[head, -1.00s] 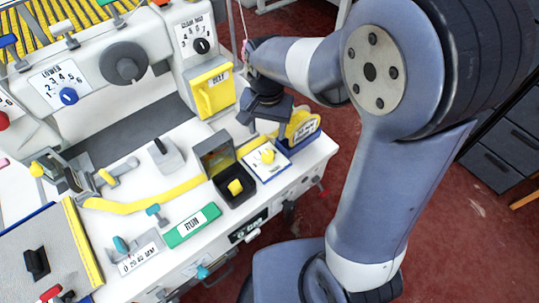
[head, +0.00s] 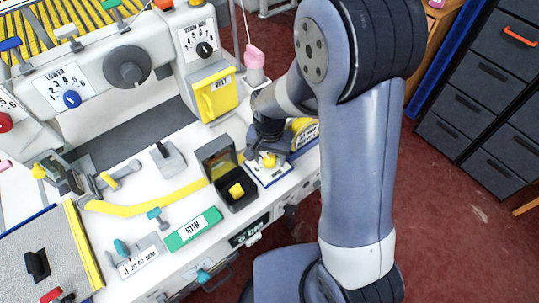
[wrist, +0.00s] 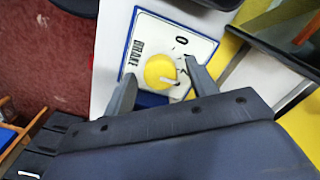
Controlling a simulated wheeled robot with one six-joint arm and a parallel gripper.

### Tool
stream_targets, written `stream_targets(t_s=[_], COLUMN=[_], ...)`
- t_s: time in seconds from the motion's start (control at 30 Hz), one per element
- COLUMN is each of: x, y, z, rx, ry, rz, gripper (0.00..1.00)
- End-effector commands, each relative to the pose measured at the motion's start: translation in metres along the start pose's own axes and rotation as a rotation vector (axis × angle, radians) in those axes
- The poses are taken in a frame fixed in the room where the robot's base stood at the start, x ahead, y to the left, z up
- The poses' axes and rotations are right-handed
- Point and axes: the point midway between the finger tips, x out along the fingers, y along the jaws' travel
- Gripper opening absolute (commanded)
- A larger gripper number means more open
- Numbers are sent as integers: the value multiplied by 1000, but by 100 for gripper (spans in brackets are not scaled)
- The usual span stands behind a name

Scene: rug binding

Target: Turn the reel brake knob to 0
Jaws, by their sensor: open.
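The reel brake knob (wrist: 160,72) is a round yellow knob on a white plate (wrist: 192,38) with a blue border, marked BRAKE. In the wrist view a 0 shows at the plate's far edge, and a pale mark on the knob points away from it, toward the right finger. My gripper (wrist: 162,92) is open, with one dark finger on each side of the knob. I cannot tell whether either finger touches it. In the head view the knob (head: 269,160) shows at the right end of the machine bed, with my gripper (head: 262,152) over it.
A black open box (head: 236,196) with a yellow block inside stands just left of the brake plate. A yellow and blue reel (head: 304,134) stands to its right, close to my arm. The green RUN plate (head: 193,229) lies nearer the front edge.

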Motion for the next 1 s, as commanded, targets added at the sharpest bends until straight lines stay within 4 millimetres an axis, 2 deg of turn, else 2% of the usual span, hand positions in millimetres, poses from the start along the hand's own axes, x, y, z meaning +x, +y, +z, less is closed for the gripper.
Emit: stream_targets(t_s=[0.13,0.67,1.0], x=[0,0,0], y=[0,0,0], z=[0,0,0], rx=[0,0,-49], ry=[0,0,1], rz=[0,0,-1], gripper=[54,11,10])
